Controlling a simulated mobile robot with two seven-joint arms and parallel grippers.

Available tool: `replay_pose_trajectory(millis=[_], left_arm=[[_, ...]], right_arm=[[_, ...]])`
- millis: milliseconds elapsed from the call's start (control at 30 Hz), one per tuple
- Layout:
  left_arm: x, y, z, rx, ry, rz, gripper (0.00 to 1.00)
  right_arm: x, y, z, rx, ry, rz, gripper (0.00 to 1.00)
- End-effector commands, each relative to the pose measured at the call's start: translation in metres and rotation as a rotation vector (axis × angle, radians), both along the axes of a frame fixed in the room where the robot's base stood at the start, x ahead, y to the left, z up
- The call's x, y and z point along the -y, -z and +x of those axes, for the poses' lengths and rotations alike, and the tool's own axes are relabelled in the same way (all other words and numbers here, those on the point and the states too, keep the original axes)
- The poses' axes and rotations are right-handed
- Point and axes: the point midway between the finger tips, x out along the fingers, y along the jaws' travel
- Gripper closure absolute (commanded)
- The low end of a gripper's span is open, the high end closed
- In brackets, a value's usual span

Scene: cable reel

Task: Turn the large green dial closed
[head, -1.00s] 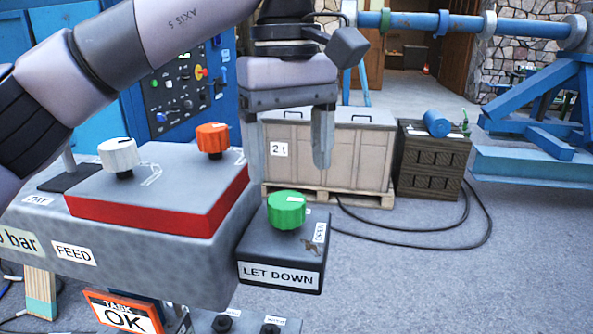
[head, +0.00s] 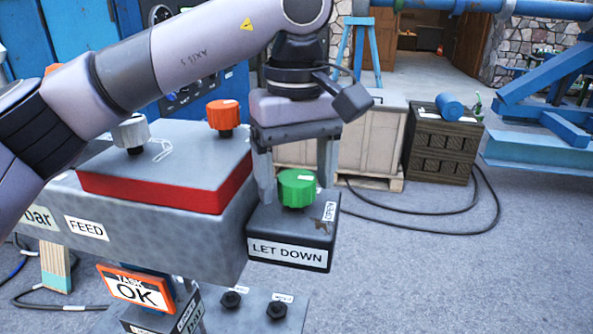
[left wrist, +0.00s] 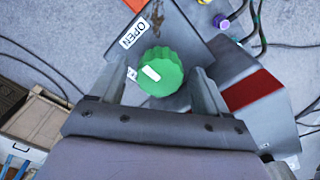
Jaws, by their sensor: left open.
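The large green dial (head: 297,188) sits on top of a dark box labelled LET DOWN (head: 290,250). An OPEN label lies beside the dial on the box top. My left gripper (head: 295,190) is open and points down over the dial, with one finger on each side of it. In the left wrist view the dial (left wrist: 160,72) lies between the two fingers (left wrist: 158,85), with a white mark on its top. I cannot tell whether the fingers touch it. My right gripper is not in view.
A white knob (head: 131,132) and an orange knob (head: 223,116) stand on the red-sided panel (head: 165,190) left of the dial. A TASK OK sign (head: 135,290) is below. A wooden crate (head: 372,140) stands behind. The floor at right is clear except for a black cable.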

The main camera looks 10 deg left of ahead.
Motion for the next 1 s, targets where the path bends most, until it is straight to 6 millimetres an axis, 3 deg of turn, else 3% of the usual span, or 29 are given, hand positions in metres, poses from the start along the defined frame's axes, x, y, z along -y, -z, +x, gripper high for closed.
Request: replay_pose_trajectory(millis=[33, 200, 667, 1000], left_arm=[[-0.0001, 0.0000, 0.0000, 0.000, 0.000, 0.000, 0.24], [-0.0001, -0.0002, -0.0001, -0.001, 0.000, 0.001, 0.79], [0.0000, -0.0004, -0.0001, -0.003, -0.082, 0.000, 0.80], [-0.0001, -0.0003, -0.0004, -0.003, -0.355, -0.001, 0.80]], right_arm=[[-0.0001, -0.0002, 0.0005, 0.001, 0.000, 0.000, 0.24], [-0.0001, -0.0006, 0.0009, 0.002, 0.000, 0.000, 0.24], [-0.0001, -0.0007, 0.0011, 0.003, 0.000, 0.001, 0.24], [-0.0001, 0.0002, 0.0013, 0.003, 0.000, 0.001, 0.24]])
